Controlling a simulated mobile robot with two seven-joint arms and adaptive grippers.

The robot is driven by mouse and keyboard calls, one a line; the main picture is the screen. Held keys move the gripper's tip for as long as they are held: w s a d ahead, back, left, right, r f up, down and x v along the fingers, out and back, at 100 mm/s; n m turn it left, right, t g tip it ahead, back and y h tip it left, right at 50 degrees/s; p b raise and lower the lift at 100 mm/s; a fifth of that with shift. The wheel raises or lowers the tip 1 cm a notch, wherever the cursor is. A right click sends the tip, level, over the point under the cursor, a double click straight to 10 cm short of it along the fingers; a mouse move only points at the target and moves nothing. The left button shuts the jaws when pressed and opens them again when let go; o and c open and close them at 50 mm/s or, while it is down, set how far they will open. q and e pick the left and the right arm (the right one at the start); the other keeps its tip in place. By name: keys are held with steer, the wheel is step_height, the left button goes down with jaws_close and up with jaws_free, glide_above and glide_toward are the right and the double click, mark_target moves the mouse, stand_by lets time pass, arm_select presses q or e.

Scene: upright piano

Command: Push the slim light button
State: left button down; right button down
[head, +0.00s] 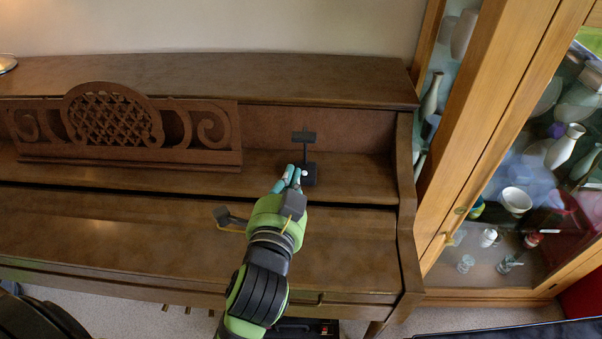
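A small dark slim light (304,137) stands on the piano's ledge, right of the carved music stand. It has a flat head on a thin stem and a block-like base (310,176). My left gripper (293,174), with green housing and teal-and-pale fingers, reaches up from the bottom of the head view. Its fingertips are close together, look shut, and are just left of the base. I cannot tell whether they touch it. The button is too small to make out, and the fingers may cover it. My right gripper is not in view.
The carved music stand (115,128) stands left on the brown upright piano (120,235). A wooden glass cabinet (470,150) with vases and cups is close on the right. The ledge right of the light is clear up to the piano's side panel (405,170).

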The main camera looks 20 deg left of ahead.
arm_select(q)
steer(key=n, duration=0.4)
steer(key=f+n+g+b, duration=0.1)
steer(key=n, duration=0.3)
steer(key=f+n+g+y+b, duration=0.1)
steer(key=n, duration=0.4)
steer(key=shift+w+d, duration=0.2)
steer(key=shift+w, duration=0.2)
glide_above(304, 173)
steer(key=s, duration=0.2)
steer(key=shift+a+f+p, duration=0.2)
steer(key=shift+f+p, duration=0.15)
steer(key=shift+f, duration=0.8)
step_height(304, 173, down, 3)
steer(key=shift+w+r, duration=0.1)
steer(key=shift+d+f, duration=0.15)
steer(key=shift+f, duration=0.55)
